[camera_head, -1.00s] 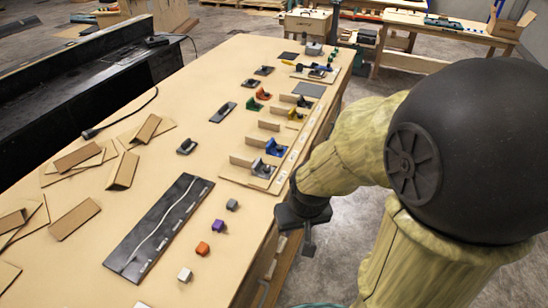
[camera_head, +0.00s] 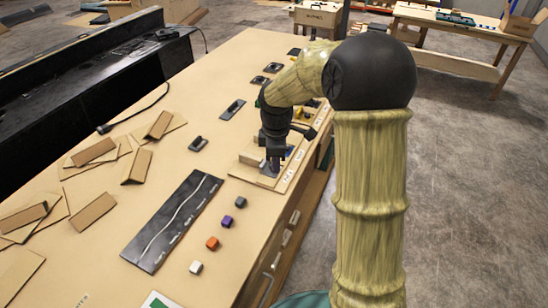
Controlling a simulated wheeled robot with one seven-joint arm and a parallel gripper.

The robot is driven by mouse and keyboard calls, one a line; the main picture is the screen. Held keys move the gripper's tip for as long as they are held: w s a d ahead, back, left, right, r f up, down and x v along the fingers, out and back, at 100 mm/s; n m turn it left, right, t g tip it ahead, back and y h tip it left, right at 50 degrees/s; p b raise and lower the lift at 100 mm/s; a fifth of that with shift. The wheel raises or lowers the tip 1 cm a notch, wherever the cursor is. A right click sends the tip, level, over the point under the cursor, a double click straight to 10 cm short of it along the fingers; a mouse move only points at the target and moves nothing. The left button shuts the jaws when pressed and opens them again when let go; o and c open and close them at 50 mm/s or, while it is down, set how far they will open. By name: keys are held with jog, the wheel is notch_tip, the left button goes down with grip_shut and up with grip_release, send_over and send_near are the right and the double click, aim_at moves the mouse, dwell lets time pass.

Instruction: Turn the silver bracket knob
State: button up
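The silver bracket knob (camera_head: 268,168) stands on the nearest wooden board of the row along the table's right side, and only a small grey part of it shows. My gripper (camera_head: 273,161) points down right at this knob and hides most of it. The fingers are small and dark, so I cannot tell whether they are open, shut or touching the knob. A bit of the blue bracket (camera_head: 289,151) shows just behind my gripper.
A black panel with a wavy line (camera_head: 172,222) lies to the left. Small white (camera_head: 196,267), orange (camera_head: 212,243), purple (camera_head: 227,221) and grey (camera_head: 240,202) blocks stand in front. Cardboard pieces (camera_head: 93,151) lie at left. My arm hides the far right boards.

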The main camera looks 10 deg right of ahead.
jog(key=w+r+n+p, duration=0.1)
jog(key=w+n+p, duration=0.1)
jog(key=w+n, duration=0.3)
jog(key=w+d+r+n+g+p, duration=0.1)
jog(key=w+r+n, duration=0.1)
jog(key=w+n, duration=0.3)
jog(key=shift+w+d+r+n+p, duration=0.15)
jog(key=shift+w+d+n+p, duration=0.2)
jog(key=shift+w, duration=0.6)
notch_tip(320, 180, down, 17)
jog(key=p, duration=0.5)
jog(key=shift+f, duration=0.2)
grip_shut()
